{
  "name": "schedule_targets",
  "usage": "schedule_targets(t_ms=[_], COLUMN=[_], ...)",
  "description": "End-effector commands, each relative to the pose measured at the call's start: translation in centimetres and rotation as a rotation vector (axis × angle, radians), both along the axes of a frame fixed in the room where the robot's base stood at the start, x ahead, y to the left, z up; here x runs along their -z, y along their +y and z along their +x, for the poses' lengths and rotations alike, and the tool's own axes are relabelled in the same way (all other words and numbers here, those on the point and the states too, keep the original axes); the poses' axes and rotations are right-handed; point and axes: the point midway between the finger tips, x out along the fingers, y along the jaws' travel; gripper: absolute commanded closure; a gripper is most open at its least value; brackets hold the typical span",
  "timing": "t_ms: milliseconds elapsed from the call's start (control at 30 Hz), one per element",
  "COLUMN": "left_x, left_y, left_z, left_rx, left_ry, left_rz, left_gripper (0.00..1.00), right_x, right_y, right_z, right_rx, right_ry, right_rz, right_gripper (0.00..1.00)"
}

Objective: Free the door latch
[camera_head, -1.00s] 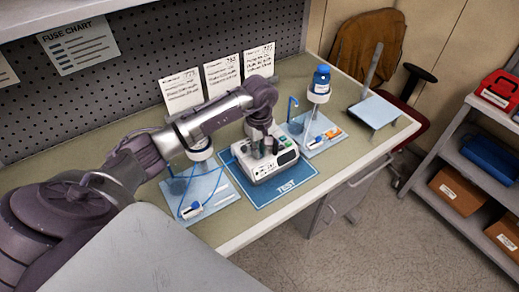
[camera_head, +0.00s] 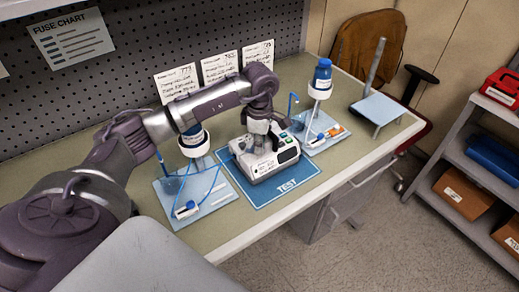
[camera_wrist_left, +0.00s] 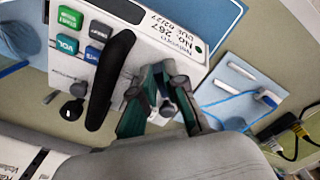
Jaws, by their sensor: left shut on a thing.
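The white infusion pump (camera_head: 276,162) sits on the blue TEST mat (camera_head: 284,188) in the head view. In the left wrist view, the pump (camera_wrist_left: 150,45) shows its label, coloured buttons, a black bar and a small knob. My left gripper (camera_head: 262,140) is over the pump's top in the head view. In the left wrist view, the left gripper (camera_wrist_left: 163,108) has its green-padded fingers at the pump's edge, closed around a small grey part that looks like the door latch (camera_wrist_left: 165,106). The fingers hide most of it. My right gripper is not in view.
Two light-blue boards with bottles and tubing flank the mat, the left board (camera_head: 220,197) and the right board (camera_head: 330,143). A stand (camera_head: 376,110) is at the bench's right end. Cards stand behind. A brown chair (camera_head: 370,45) and a shelf are right of the bench.

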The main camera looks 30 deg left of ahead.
Motion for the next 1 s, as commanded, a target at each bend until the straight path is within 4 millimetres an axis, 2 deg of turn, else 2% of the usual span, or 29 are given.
schedule_targets(t_ms=[200, 600, 1000], left_x=[0.1, 0.0, 0.0], left_y=[0.1, 0.3, 0.3], left_z=[0.2, 0.4, 0.4], left_rx=[-0.206, -0.564, -0.776], left_ry=[-0.003, -0.002, -0.002], left_rz=[0.000, 0.000, -0.001], left_gripper=[1.00, 1.00, 1.00], right_x=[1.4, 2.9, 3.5], right_y=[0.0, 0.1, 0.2], right_z=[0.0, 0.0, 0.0], right_rx=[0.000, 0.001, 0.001], right_ry=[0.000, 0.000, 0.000], right_rz=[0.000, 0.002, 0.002], right_gripper=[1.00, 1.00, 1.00])
